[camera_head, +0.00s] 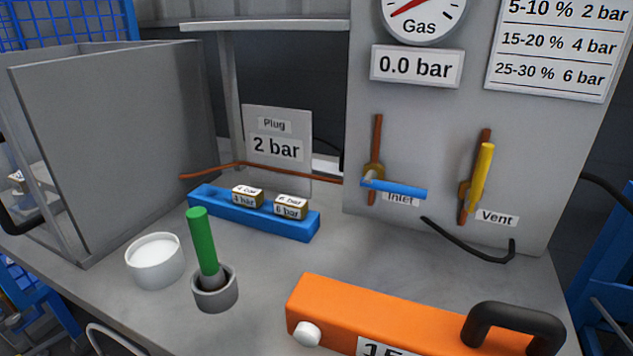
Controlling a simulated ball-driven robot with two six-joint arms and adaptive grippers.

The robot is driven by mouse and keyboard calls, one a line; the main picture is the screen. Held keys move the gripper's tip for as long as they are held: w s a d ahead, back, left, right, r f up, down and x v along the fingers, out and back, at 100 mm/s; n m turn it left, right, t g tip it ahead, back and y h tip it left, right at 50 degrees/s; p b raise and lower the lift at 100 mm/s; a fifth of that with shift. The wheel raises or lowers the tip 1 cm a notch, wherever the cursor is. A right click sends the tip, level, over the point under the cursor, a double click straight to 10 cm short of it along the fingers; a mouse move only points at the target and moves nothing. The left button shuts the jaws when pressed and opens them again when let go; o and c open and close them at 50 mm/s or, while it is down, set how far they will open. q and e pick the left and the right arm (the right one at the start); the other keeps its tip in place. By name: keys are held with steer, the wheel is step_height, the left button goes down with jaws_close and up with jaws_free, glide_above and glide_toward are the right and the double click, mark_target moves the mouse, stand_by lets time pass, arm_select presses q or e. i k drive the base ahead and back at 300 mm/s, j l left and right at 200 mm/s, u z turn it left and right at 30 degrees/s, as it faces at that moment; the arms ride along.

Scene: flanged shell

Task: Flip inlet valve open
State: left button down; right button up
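The inlet valve has a blue handle (394,189) that lies nearly horizontal, pointing right, across a vertical copper pipe (377,150) on the grey panel. A label reading "Inlet" (401,199) sits just below it, partly covered. The vent valve has a yellow handle (482,178) that stands nearly upright, along its own copper pipe. The gas gauge (424,12) is cut off at the top, and the display (416,67) below it reads 0.0 bar. Neither of my grippers is in view.
An orange case (400,318) with a black handle fills the front right. A green-handled tool (203,240) stands in a grey cup beside a white round container (155,268). A blue rack (270,220) holds small labelled blocks. A grey box (120,130) stands left.

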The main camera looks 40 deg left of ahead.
mark_target(369, 182)
steer(key=u, duration=0.75)
steer(key=k+l+z, duration=0.2)
steer(key=l, duration=0.5)
steer(key=l+z, duration=0.2)
steer(key=l, duration=0.55)
